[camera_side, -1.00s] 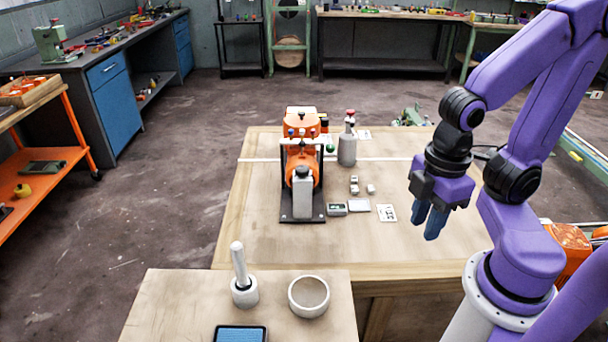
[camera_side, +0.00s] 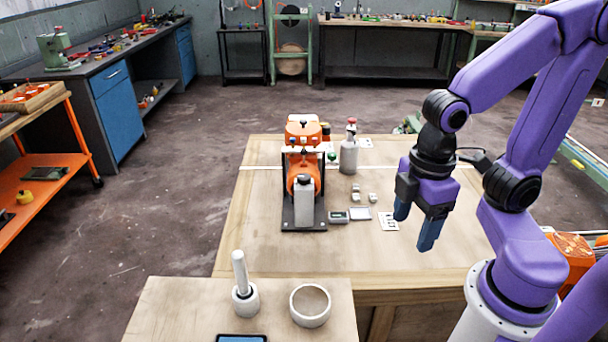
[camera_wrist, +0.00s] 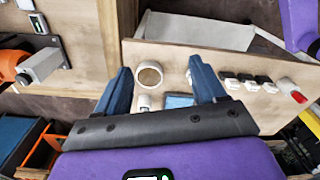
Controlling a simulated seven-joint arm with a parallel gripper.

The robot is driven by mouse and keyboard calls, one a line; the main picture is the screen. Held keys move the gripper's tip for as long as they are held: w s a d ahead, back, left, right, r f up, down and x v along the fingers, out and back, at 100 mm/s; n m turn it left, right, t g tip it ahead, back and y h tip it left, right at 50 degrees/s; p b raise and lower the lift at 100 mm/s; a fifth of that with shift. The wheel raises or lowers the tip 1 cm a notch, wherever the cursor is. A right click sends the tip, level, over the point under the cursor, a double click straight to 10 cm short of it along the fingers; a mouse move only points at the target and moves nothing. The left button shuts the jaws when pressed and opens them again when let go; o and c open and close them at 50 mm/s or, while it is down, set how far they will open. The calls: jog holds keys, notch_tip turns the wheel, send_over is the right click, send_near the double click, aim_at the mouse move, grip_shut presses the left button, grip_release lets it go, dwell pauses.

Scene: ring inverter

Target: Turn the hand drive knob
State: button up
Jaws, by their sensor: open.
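The orange machine (camera_side: 303,133) stands on a black base plate on the wooden table, with a grey cylinder (camera_side: 304,205) at its front. A green knob (camera_side: 332,156) sticks out at its right side, and small dark knobs show on its top and front. I cannot tell which one is the hand drive knob. Part of the machine also shows at the left edge of the wrist view (camera_wrist: 12,66). My gripper (camera_side: 414,230) is open and empty, above the table to the right of the machine and clear of it. Its spread fingers also show in the wrist view (camera_wrist: 160,68).
A grey bottle with a red top (camera_side: 348,155) stands right of the machine. Small blocks (camera_side: 364,197), a small flat device (camera_side: 339,217) and a printed card (camera_side: 389,221) lie between machine and gripper. A mortar with pestle (camera_side: 245,300) and a bowl (camera_side: 310,306) stand on the front table.

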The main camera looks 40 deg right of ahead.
jog(key=w+a+r+m, duration=0.1)
jog(key=w+a, duration=0.1)
jog(key=w, duration=0.4)
jog(key=w+a+r, duration=0.1)
jog(key=w+r, duration=0.1)
jog(key=w, duration=0.5)
jog(key=m, duration=0.2)
send_over(304, 176)
notch_tip(304, 176, down, 3)
notch_tip(304, 176, down, 17)
jog(key=shift+f, duration=0.1)
jog(key=c, duration=1.1)
